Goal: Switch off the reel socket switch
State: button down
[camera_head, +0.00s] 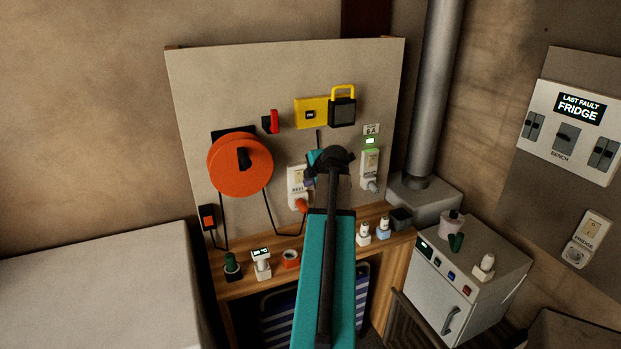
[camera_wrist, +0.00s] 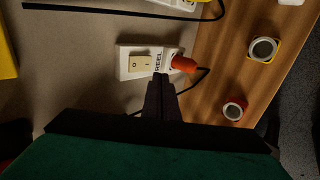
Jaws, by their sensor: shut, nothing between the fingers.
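The reel socket (camera_wrist: 127,62) is a white plate marked REEL, mounted on the upright board. Its cream rocker switch (camera_wrist: 141,63) carries an O mark and a line mark; I cannot tell which side is pressed in. An orange plug (camera_wrist: 183,64) sits in its outlet end. In the head view the socket (camera_head: 296,184) shows just left of my arm, its right edge partly covered. My gripper (camera_wrist: 160,77) is shut and empty. Its fingertips appear beside the socket's lower edge in the wrist view, between the rocker and plug; I cannot tell whether they touch it.
An orange cable reel (camera_head: 225,165) hangs left on the board. A yellow padlocked box (camera_head: 312,113) and a red-handled switch (camera_head: 271,122) are above. Another socket (camera_head: 370,165) is on the right. Several small items stand on the wooden shelf (camera_head: 237,288) below.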

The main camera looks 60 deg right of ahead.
aim_at(299, 177)
jog(key=shift+w+d+f+p, duration=0.35)
jog(key=shift+w+d+p, duration=0.15)
jog(key=shift+w, duration=0.3)
jog(key=shift+w+d+f+p, duration=0.4)
jog(key=shift+w+d, duration=0.25)
jog(key=shift+w, duration=0.1)
jog(key=shift+w+d+f+p, duration=0.35)
jog(key=shift+w+d+p, duration=0.15)
jog(key=shift+w, duration=0.3)
jog(key=shift+d+f+b, duration=0.1)
jog(key=shift+f+b, duration=0.1)
jog(key=shift+b, duration=0.5)
jog(key=shift+w+b, duration=0.1)
jog(key=shift+b, duration=0.75)
jog(key=shift+d+r, duration=0.15)
jog(key=shift+r, duration=0.85)
